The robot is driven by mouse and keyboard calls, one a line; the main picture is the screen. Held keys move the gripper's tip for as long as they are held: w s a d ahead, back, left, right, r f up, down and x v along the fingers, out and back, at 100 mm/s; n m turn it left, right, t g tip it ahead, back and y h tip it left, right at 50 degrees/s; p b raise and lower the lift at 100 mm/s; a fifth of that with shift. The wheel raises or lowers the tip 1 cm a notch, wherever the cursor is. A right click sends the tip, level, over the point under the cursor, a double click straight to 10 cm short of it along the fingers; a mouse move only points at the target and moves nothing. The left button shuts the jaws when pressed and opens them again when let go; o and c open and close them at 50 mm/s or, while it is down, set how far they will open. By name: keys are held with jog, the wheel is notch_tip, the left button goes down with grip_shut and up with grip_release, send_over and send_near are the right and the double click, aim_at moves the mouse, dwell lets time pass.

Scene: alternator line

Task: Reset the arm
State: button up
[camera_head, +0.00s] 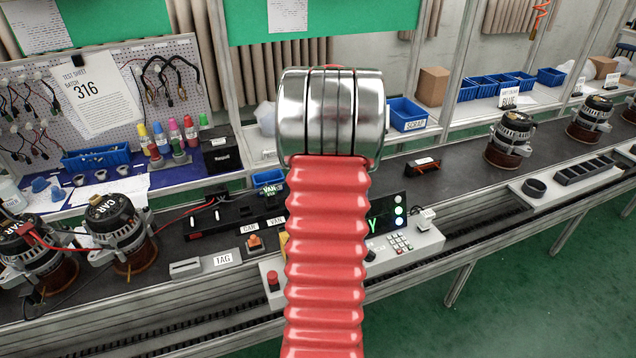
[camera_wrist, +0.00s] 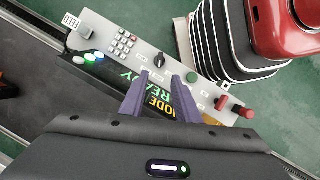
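My arm's red ribbed sleeve and metal joint stand upright in the middle of the head view and hide my gripper there. In the wrist view my gripper (camera_wrist: 166,76) shows two purple fingers, apart, with nothing between them. It is over a grey control panel (camera_wrist: 207,84) with a keypad, a black knob, a green button and red controls. The panel's display (camera_wrist: 158,103) shows "MODE READY" and is partly hidden by the fingers. In the head view the panel (camera_head: 425,243) is partly behind my arm. I cannot tell how far the fingertips are from it.
Alternators marked CAR (camera_head: 118,233) stand on the dark bench at left. Other alternators (camera_head: 510,139) stand at right, near a white tray (camera_head: 566,188). A TAG holder (camera_head: 222,259), an orange button (camera_head: 255,241) and a blue SCRAP bin (camera_head: 406,113) are nearby. The green floor in front is clear.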

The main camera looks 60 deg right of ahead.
dwell(0.4)
jog(key=w+a+r+m+t+h, duration=0.1)
jog(key=w+a+r+t, duration=0.1)
jog(key=w+a, duration=0.75)
jog(key=w+a+r+m+t+h, duration=0.2)
jog(key=w+a+t, duration=0.15)
jog(key=a, duration=1.05)
jog(key=a+r+n+t, duration=0.2)
jog(key=a+r+n, duration=0.1)
jog(key=a, duration=1)
jog(key=a+r+n+t+y, duration=0.1)
jog(key=a+r+n+t, duration=0.1)
jog(key=a, duration=1)
notch_tip(320, 180, up, 2)
jog(key=shift+w+a+n+y, duration=0.15)
jog(key=shift+a+n+y, duration=0.2)
jog(key=shift+n, duration=0.55)
